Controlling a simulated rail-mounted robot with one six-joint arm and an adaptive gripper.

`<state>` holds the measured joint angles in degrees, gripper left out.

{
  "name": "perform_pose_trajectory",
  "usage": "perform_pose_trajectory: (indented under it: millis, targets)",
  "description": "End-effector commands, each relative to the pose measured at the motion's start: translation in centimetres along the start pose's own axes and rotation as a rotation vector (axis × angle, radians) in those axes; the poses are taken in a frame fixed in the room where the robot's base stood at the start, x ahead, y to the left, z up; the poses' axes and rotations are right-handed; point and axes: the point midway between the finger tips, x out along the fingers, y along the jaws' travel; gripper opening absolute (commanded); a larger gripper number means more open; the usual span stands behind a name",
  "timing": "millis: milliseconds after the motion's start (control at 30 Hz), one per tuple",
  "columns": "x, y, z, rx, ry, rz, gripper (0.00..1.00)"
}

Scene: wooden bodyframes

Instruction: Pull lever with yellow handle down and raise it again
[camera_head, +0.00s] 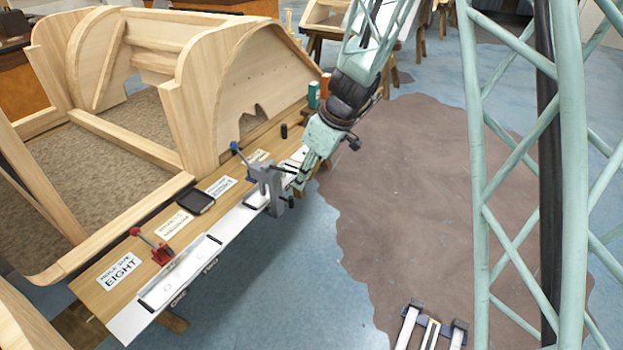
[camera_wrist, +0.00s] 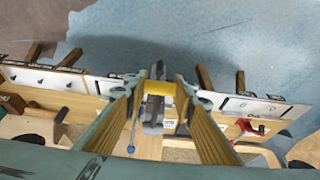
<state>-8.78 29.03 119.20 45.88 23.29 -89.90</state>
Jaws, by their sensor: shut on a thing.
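The lever's yellow handle (camera_wrist: 158,87) lies crosswise between the fingertips of my gripper (camera_wrist: 155,88) in the wrist view. The fingers are shut on it, one at each end. The grey lever device (camera_head: 268,183) stands on the bench edge in the head view, and its grey body also shows behind the handle in the wrist view (camera_wrist: 153,110). In the head view my gripper (camera_head: 297,182) is at the device's right side, low and close to the bench edge. The yellow handle cannot be made out there.
A blue-handled lever (camera_head: 238,149) stands beside the device, and a red clamp (camera_head: 161,252) is farther left along the bench. A black tray (camera_head: 195,201) and white labels (camera_head: 120,272) lie on the bench. A wooden bodyframe (camera_head: 190,110) rises behind.

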Motion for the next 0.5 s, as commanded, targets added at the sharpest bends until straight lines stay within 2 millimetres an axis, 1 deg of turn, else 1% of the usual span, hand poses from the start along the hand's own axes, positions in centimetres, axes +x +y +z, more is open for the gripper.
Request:
perform_pose_trajectory:
  millis: [33, 200, 500]
  targets:
    - [0.30, -0.21, 0.11, -0.002, 0.004, -0.002, 0.05]
    - [0.49, -0.60, -0.14, -0.009, 0.016, -0.005, 0.05]
    - [0.47, -0.70, -0.28, -0.010, 0.020, -0.005, 0.05]
